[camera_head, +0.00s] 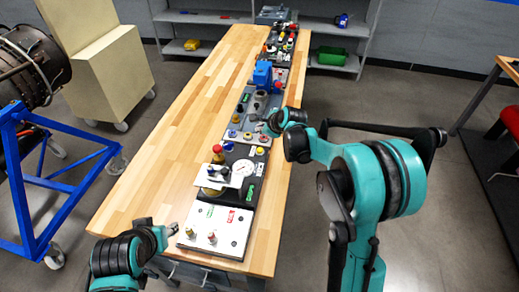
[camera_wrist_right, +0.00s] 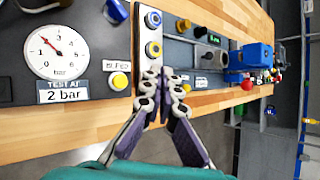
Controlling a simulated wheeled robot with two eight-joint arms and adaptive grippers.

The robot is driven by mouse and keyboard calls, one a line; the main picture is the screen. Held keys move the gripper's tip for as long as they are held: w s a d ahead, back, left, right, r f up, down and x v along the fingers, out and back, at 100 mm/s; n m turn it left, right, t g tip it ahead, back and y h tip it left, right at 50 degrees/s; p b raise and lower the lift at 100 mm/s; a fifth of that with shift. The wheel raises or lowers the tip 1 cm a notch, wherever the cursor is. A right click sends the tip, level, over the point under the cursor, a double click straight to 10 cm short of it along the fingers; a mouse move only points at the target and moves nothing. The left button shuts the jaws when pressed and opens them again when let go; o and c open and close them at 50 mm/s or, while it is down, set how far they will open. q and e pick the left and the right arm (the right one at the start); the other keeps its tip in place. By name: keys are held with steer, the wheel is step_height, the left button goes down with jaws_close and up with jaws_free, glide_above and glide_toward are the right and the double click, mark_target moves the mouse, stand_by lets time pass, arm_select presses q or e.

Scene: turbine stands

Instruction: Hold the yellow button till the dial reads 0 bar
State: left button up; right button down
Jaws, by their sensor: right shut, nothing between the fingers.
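The yellow button (camera_wrist_right: 120,81) sits on a dark panel under a small label that seems to read BLEED; it also shows in the head view (camera_head: 260,151). The white round dial (camera_wrist_right: 56,52) is left of it, its needle pointing up-left near 2 bar, above a plate reading TEST AT 2 bar. The dial is small in the head view (camera_head: 243,167). My right gripper (camera_wrist_right: 159,72) is shut and empty, its tips right of the yellow button and apart from it. My left gripper (camera_head: 173,229) is low at the bench's left front; its jaws are unclear.
A grey panel with yellow-ringed buttons (camera_wrist_right: 153,50) lies close to the right fingertips. A blue device (camera_wrist_right: 253,57) stands farther along the row. A white panel (camera_head: 216,228) lies at the near end. The wooden bench (camera_head: 165,130) is clear on its left side.

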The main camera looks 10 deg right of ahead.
mark_target(261, 151)
steer(key=shift+f+b, duration=3.05)
steer(key=shift+f, duration=1.3)
steer(key=shift+f+b, duration=0.35)
steer(key=shift+f, duration=0.05)
steer(key=shift+f+b, duration=0.4)
steer(key=shift+f, duration=0.05)
steer(key=shift+r, duration=0.1)
stand_by(1.3)
steer(key=shift+r+p, duration=0.6)
steer(key=shift+r, duration=0.2)
steer(key=shift+r+p, duration=1.7)
steer(key=shift+r, duration=0.85)
